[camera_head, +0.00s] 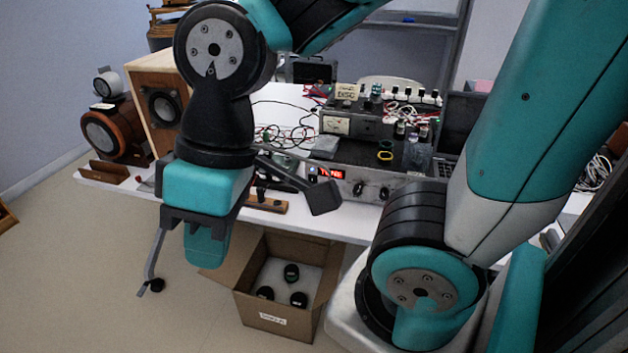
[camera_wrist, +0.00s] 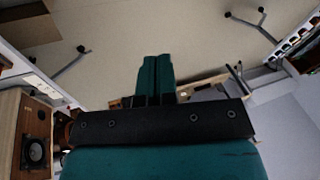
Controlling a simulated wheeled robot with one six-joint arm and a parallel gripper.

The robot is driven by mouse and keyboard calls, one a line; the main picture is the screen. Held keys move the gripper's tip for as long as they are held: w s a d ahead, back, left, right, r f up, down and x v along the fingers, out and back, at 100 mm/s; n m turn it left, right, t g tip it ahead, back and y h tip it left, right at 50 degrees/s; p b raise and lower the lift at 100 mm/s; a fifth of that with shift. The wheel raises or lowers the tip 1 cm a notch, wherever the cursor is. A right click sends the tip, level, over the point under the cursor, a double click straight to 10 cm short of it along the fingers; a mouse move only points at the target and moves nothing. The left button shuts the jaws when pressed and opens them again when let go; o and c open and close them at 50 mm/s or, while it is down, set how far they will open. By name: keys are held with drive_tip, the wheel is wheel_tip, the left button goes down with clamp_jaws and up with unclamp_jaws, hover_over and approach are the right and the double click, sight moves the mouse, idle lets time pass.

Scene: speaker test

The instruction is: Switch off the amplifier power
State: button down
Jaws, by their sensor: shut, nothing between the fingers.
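The amplifier looks to be the black unit (camera_head: 372,180) on the white table in the head view. A lit red display (camera_head: 330,172) and round knobs (camera_head: 358,189) show on its front. I cannot make out which control is the power switch. My gripper (camera_head: 206,258) points down in front of the table, left of the amplifier and apart from it. In the wrist view its teal fingers (camera_wrist: 155,72) are together and empty. I cannot make out the amplifier in the wrist view.
A wooden speaker (camera_head: 162,105) stands at the table's left, also in the wrist view (camera_wrist: 35,145). An open cardboard box (camera_head: 276,320) with black round items sits on the floor below the table. Wires (camera_head: 285,138) and a meter (camera_head: 345,124) crowd the tabletop.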

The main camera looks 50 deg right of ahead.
drive_tip(key=w+d+f+m+t+h+b, duration=0.1)
drive_tip(key=w+d+f+m+h+b, duration=0.15)
drive_tip(key=w+d+f+m, duration=0.4)
drive_tip(key=w+d+f+m+h+b, duration=0.25)
drive_tip(key=w+d+m, duration=0.25)
drive_tip(key=w+m, duration=0.35)
drive_tip(key=w+d+f+m+g+h+b, duration=0.1)
drive_tip(key=d+f+m, duration=0.4)
drive_tip(key=d+m, duration=0.5)
drive_tip(key=w+d+f+m+g+h+b, duration=0.2)
drive_tip(key=w+d+f+m+h, duration=0.3)
drive_tip(key=d+m, duration=0.6)
drive_tip(key=shift+w+f+m+b, duration=0.15)
drive_tip(key=shift+f+m+b, duration=0.4)
drive_tip(key=shift+m+b, duration=0.2)
